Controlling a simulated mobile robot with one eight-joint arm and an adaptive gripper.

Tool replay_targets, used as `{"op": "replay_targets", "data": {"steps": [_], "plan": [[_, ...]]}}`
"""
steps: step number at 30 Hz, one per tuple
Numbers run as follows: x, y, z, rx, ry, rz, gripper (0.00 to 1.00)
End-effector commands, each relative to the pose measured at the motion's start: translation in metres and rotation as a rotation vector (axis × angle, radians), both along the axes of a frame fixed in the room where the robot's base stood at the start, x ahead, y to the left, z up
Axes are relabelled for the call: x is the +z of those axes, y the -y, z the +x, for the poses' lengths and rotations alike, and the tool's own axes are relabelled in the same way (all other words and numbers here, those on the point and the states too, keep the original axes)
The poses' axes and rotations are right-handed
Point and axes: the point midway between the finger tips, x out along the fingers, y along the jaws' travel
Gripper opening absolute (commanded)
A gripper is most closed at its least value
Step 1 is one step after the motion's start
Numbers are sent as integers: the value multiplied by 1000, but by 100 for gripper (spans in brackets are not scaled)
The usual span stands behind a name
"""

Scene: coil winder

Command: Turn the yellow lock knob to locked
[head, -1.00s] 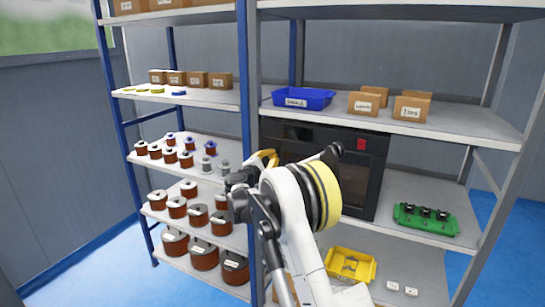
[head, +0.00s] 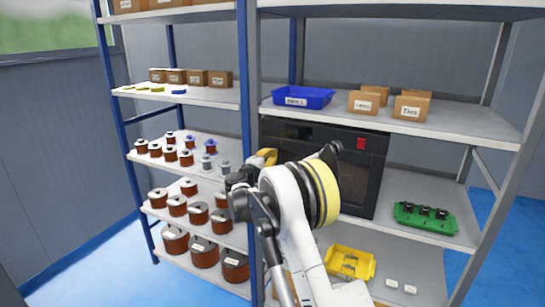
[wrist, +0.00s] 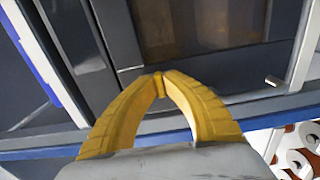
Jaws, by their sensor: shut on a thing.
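My gripper (wrist: 160,78) has curved yellow fingers, and their tips are closed together on a small yellow piece, which appears to be the yellow lock knob (wrist: 159,86). The knob is mostly hidden between the tips, so its turned position cannot be read. Behind it is the front of the dark coil winder (head: 290,135), with a brownish window in the wrist view. In the head view my gripper (head: 265,157) is at the upper left of the winder, and my arm covers much of the winder's front.
A red button (head: 361,144) is at the winder's upper right. A blue bin (head: 303,98) and cardboard boxes (head: 411,108) are on the shelf above. Copper spools (head: 198,214) fill the left shelves. A green tray (head: 425,220) is at right, a yellow bin (head: 350,263) below.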

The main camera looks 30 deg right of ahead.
Motion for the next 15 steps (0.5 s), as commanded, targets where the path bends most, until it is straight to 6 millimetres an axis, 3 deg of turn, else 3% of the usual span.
{"op": "replay_targets", "data": {"steps": [8, 9, 11, 15], "plan": [[0, 0, 0, 1, 0, 0, 0], [0, 0, 0, 1, 0, 0, 18], [0, 0, 0, 0, 0, 0, 32], [0, 0, 0, 0, 0, 0, 32]]}}
